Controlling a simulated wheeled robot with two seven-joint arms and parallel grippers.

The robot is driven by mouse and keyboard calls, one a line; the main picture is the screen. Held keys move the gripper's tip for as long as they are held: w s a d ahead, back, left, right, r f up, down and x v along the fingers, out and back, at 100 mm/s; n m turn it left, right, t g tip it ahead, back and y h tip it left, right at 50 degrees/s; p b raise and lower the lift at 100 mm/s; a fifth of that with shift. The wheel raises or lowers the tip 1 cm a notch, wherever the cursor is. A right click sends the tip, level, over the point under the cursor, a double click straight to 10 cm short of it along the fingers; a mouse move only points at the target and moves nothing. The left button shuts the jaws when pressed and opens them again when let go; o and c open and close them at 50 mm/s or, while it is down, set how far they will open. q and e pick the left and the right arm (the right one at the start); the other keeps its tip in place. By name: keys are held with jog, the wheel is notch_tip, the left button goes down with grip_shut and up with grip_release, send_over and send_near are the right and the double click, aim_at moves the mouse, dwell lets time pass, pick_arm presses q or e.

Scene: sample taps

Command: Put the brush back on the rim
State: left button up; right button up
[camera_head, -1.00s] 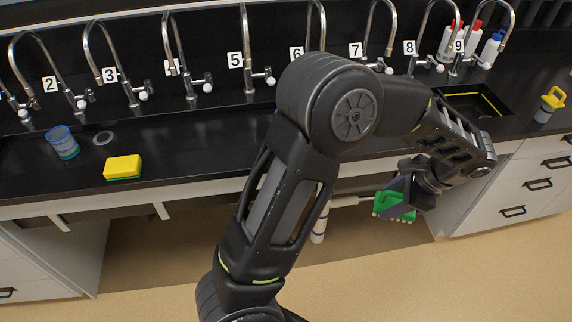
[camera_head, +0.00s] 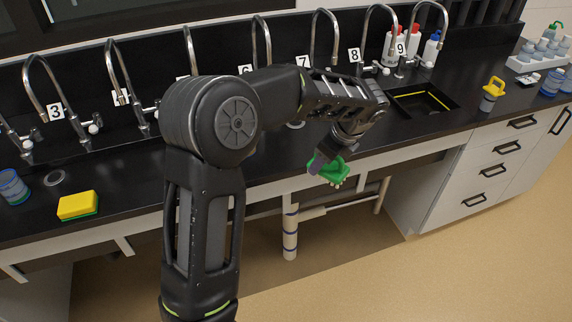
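The green brush (camera_head: 331,172), with pale bristle tips, is at the end of the one arm in view, which I take as my left. My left gripper (camera_head: 321,160) is shut on it, partly hidden by the wrist. The brush is in front of the counter's front edge, over the open knee space, and touches nothing else that I can see. The black sink's rim (camera_head: 437,112) surrounds a recess in the counter to the right, farther back than the brush. My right gripper is out of view.
A yellow-and-green sponge (camera_head: 78,205) and a blue container (camera_head: 13,187) stand at the left. A yellow-handled item (camera_head: 492,93) stands right of the sink. Several curved taps line the back, with bottles (camera_head: 413,45) behind the sink. The right countertop has free room.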

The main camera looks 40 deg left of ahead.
pick_arm(q)
jog(key=w+a+r+m+t, duration=0.1)
jog(key=a+r+m, duration=0.2)
jog(key=a, duration=0.4)
jog(key=w+a+r+m+h+b, duration=0.1)
jog(key=a+r+m, duration=0.1)
jog(key=a, duration=0.5)
jog(key=shift+r+m+t, duration=0.4)
jog(key=shift+m, duration=0.3)
jog(key=shift+w+d, duration=0.1)
jog(key=shift+f, duration=3.15)
jog(key=shift+f, duration=1.85)
jog(key=o, duration=1.3)
jog(key=shift+f, duration=0.1)
